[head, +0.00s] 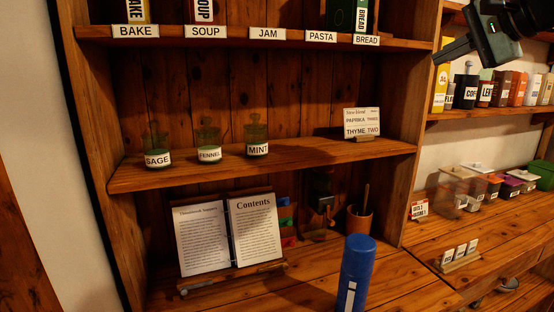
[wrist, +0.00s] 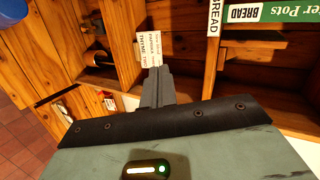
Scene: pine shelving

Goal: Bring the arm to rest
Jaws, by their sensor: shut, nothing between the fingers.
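My gripper (head: 441,57) hangs at the upper right of the head view, in front of the right upright of the shelving. In the wrist view its two fingers (wrist: 157,82) lie together, shut and empty. Beyond the fingertips in that view is the small white card reading PAPRIKA and THYME (wrist: 148,48). The same card (head: 361,122) stands on the middle shelf in the head view. The gripper appears apart from the shelves and touches nothing that I can see.
Jars labelled SAGE (head: 157,158), FENNEL (head: 209,154) and MINT (head: 257,148) stand on the middle shelf (head: 300,151). An open book (head: 230,234), a blue cylinder (head: 356,272) and a brown cup (head: 359,221) are below. Several tins and boxes fill the right-hand shelves.

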